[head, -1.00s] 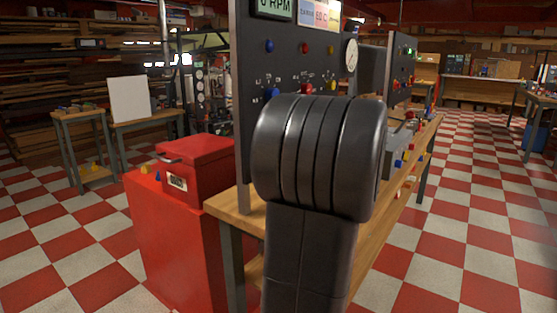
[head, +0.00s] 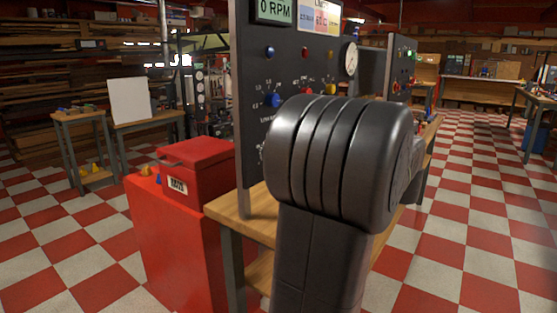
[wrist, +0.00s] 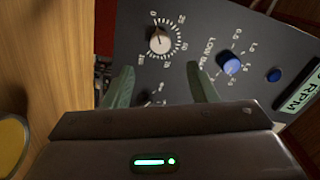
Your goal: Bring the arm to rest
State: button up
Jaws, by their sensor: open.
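My gripper (wrist: 162,88) shows in the wrist view, its two greenish fingers apart with nothing between them. Beyond the fingers is the dark control panel (wrist: 185,20), which appears tilted there, with a white-faced knob (wrist: 159,43) and a blue knob (wrist: 229,62). I cannot tell how far the fingertips are from the panel. In the head view my arm stands large in front of the bench and covers the lower part of the panel (head: 258,140). My gripper is hidden in that view.
The panel stands on a wooden bench (head: 230,205). A red box (head: 200,168) rests on a red cabinet (head: 175,235) to its left. A second panel (head: 402,65) stands farther back. Small tables (head: 80,118) are at the left. The checkered floor (head: 470,210) is clear at the right.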

jog(key=w+a+m+p, duration=0.2)
jog(key=a+m+p, duration=0.2)
jog(key=m+p, duration=0.5)
jog(key=w+a+m+p, duration=0.3)
jog(key=m+p, duration=0.7)
jog(key=p, duration=1.1)
jog(key=shift+w+a+r+p, duration=0.15)
jog(key=shift+w+a+p, duration=0.15)
jog(key=shift+a+p, duration=0.05)
dwell(0.3)
dwell(0.4)
jog(key=shift+a, duration=0.1)
